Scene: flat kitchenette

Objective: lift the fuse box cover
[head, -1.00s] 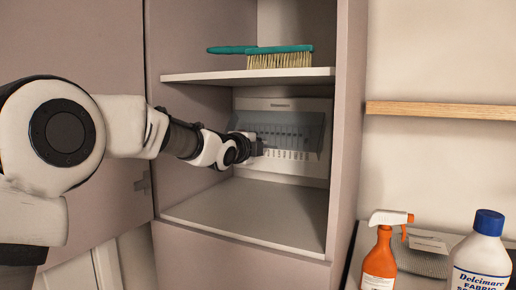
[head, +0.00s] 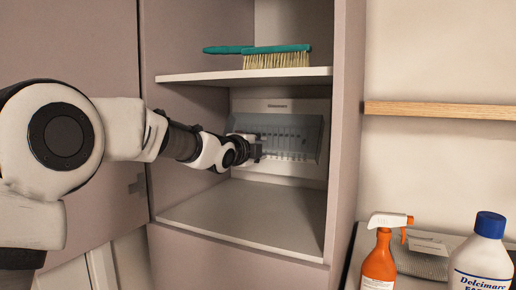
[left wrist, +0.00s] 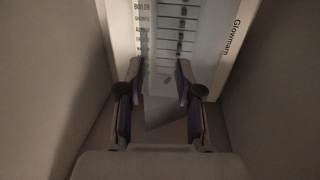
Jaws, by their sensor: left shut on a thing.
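The fuse box (head: 280,106) is a pale panel on the back wall of the open cabinet compartment. Its translucent grey cover (head: 305,138) hangs over the row of switches, which show through it. My left gripper (head: 258,150) reaches in from the left and is shut on the cover near its lower left part, hiding that part. In the left wrist view my gripper (left wrist: 158,95) has a finger on each side of the grey cover (left wrist: 167,113), with the labelled fuse box panel (left wrist: 212,45) beyond. The exact contact is dark and hard to see. My right gripper is not in view.
A shelf (head: 200,76) holding a teal brush (head: 276,57) is just above the arm. The compartment floor (head: 250,215) is clear. The cabinet door (head: 70,50) stands open at left. An orange spray bottle (head: 379,262) and a white bottle (head: 482,262) stand at lower right.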

